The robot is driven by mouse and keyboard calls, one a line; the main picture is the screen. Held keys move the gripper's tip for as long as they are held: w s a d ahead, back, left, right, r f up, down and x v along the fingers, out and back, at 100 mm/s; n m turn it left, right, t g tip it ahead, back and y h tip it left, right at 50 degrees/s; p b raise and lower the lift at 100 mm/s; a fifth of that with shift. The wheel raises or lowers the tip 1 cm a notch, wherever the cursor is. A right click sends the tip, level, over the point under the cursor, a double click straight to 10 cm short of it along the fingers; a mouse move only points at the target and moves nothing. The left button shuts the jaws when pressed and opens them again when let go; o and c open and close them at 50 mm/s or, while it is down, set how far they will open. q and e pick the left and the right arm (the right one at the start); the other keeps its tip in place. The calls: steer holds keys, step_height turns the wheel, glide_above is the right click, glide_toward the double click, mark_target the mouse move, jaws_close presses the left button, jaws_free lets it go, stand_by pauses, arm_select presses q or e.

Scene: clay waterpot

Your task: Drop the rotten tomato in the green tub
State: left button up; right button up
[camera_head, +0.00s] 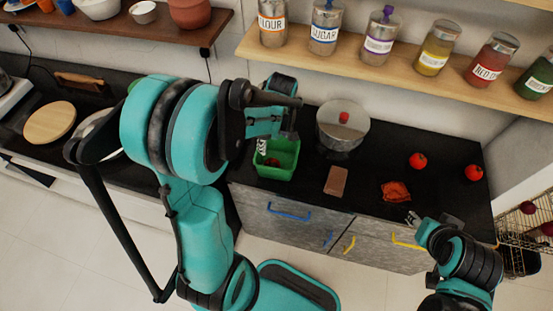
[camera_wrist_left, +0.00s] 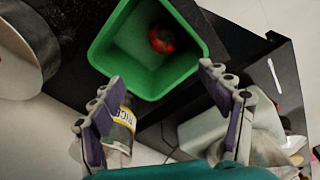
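The green tub (camera_head: 277,172) stands on the black counter, left of the steel pot. In the left wrist view the tub (camera_wrist_left: 140,80) is open at the top, and a red tomato (camera_wrist_left: 162,39) with dark patches lies inside it. In the head view only a small reddish bit shows inside. My left gripper (camera_head: 275,132) is above the tub; in the wrist view its two fingers (camera_wrist_left: 168,110) are wide apart with nothing between them. Two more red tomatoes, one (camera_head: 417,160) and another (camera_head: 474,172), sit on the counter at right. My right gripper (camera_head: 412,218) is at the counter's front edge, its fingers small.
A steel pot (camera_head: 343,140) stands right of the tub. A brown block (camera_head: 336,181) and a crumpled orange cloth-like thing (camera_head: 395,191) lie on the counter (camera_head: 365,180). A labelled RICE jar (camera_wrist_left: 123,118) is close to the tub. A shelf (camera_head: 390,72) of jars runs above.

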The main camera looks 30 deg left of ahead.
arm_select(q)
step_height(320, 180, up, 12)
steer(key=d, duration=0.1)
steer(key=shift+s+d, duration=0.2)
stand_by(0.3)
stand_by(0.4)
steer(key=s+d+f+m+t+h+b, duration=0.1)
steer(key=s+d+f+m+t+b, duration=0.4)
steer(key=s+d+m, duration=0.4)
steer(key=s+m+t, duration=0.1)
steer(key=m, duration=0.4)
steer(key=shift+s+f+m+t, duration=0.3)
steer(key=shift+f+m+t, duration=0.05)
steer(key=shift+m+t, duration=0.05)
